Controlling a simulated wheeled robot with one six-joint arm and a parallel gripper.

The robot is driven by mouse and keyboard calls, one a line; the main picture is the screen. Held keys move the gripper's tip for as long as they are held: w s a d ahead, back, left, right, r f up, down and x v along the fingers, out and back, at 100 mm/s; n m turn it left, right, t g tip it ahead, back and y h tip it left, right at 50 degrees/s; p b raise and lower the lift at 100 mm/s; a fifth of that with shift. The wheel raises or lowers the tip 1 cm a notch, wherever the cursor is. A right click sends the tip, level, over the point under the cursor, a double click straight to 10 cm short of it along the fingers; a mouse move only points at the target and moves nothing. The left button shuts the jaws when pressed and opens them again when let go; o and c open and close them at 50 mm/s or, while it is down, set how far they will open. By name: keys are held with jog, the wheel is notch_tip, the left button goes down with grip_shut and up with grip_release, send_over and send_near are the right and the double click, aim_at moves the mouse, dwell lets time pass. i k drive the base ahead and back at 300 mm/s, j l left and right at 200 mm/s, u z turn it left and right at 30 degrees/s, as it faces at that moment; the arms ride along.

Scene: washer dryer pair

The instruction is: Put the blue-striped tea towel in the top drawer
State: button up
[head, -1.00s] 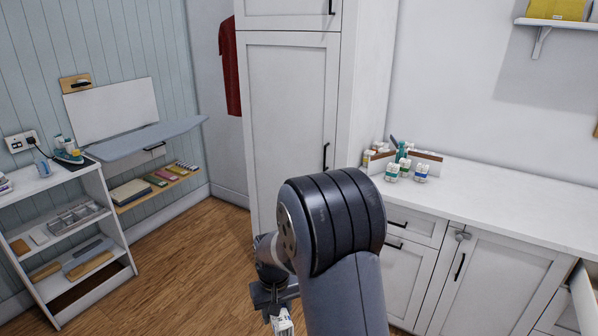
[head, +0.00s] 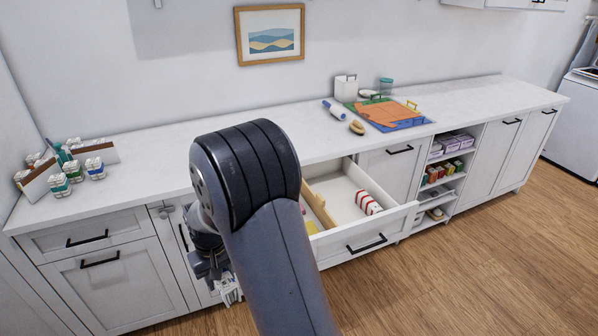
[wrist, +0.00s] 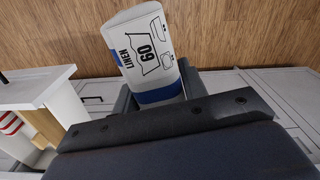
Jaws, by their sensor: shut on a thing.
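My gripper (head: 212,272) hangs low in front of the counter, left of the open drawer, partly hidden by my arm. It is shut on the blue-striped tea towel (head: 230,291), a white bundle. In the wrist view the towel (wrist: 146,58) shows a blue band and print reading "LINEN 60", above the wood floor. The top drawer (head: 388,226) is pulled out.
Open shelves (head: 447,172) stand right of the drawer. The wood floor (head: 470,270) in front is clear.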

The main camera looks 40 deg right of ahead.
aim_at(349, 217)
jog(key=l+z, duration=0.15)
jog(key=l, duration=0.3)
jog(key=i+l+z, duration=0.2)
jog(key=l, duration=0.2)
jog(key=l+z, duration=0.15)
jog(key=l, duration=0.3)
jog(key=i+l+z, duration=0.2)
jog(key=l, duration=0.2)
jog(key=i+l+z, duration=0.15)
jog(key=l, duration=0.25)
jog(key=i+l, duration=0.15)
jog(key=l, duration=0.2)
jog(key=i+l, duration=0.2)
jog(key=l, duration=0.15)
jog(key=i+l, duration=0.15)
jog(key=l, duration=0.2)
jog(key=i+l, duration=0.15)
jog(key=l, duration=0.2)
jog(key=j, duration=0.45)
jog(key=k+j, duration=0.1)
jog(key=j, duration=0.35)
